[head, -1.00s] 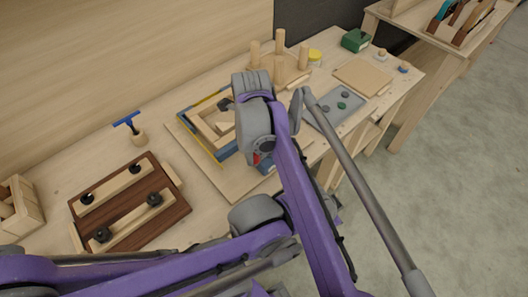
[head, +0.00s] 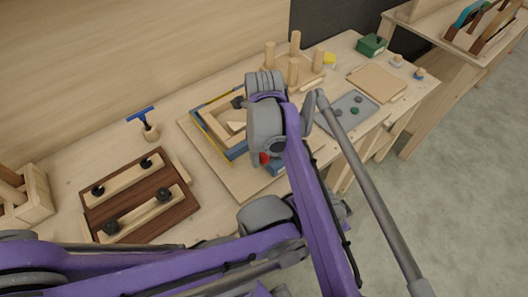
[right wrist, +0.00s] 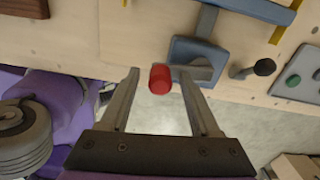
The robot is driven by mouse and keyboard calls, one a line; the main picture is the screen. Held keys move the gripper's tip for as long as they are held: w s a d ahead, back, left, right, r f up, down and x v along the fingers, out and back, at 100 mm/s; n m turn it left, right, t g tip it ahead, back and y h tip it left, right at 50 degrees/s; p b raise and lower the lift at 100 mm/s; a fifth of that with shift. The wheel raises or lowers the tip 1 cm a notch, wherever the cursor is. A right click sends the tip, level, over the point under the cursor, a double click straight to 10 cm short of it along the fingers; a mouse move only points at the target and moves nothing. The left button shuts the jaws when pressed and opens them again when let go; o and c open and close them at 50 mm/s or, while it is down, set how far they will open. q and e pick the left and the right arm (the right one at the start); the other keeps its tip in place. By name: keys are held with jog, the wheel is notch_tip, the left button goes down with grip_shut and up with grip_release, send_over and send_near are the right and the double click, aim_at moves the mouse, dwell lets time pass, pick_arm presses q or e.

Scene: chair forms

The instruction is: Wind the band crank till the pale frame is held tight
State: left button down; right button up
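The pale frame (head: 212,127) lies on a board on the bench, with blue and yellow strips along its edges. My right arm hides its right part. The band crank shows in the right wrist view as a blue block (right wrist: 192,50) with a grey arm and a red knob (right wrist: 160,79). A bit of the red knob (head: 264,158) shows beside my arm in the head view. My right gripper (right wrist: 159,76) is open, its fingertips on either side of the red knob, with small gaps visible. My left gripper is not in view.
A dark wooden board (head: 135,200) with pale bars and black knobs lies at the left. A blue-handled tool (head: 143,115) stands behind it. A peg stand (head: 301,80), grey tray (head: 347,113) and green box (head: 372,45) sit right. A black-tipped lever (right wrist: 264,67) is near the crank.

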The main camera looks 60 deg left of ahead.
notch_tip(320, 180, up, 11)
jog(key=shift+p, duration=0.3)
jog(key=shift+f, duration=0.1)
dwell(0.6)
jog(key=w+d+f+n+y, duration=0.1)
jog(key=w+d+n, duration=0.3)
jog(key=w+d, duration=1.15)
jog(key=w+d+f+n+t, duration=0.1)
jog(key=w+d, duration=0.1)
jog(key=d, duration=0.6)
jog(key=w+d+f+n+t, duration=0.1)
jog(key=w+d+f+n, duration=0.1)
jog(key=d, duration=0.5)
jog(key=s+d+f+n+t, duration=0.1)
jog(key=s+d+f+n, duration=0.2)
jog(key=d, duration=1)
jog(key=s+d+f+n+t+h, duration=0.1)
jog(key=s+d+f+n, duration=0.3)
jog(key=d+f, duration=0.5)
jog(key=s+d+t, duration=0.1)
jog(key=d, duration=0.4)
jog(key=shift+s+d+t, duration=0.25)
jog(key=shift+s+t, duration=0.05)
jog(key=shift+s, duration=0.05)
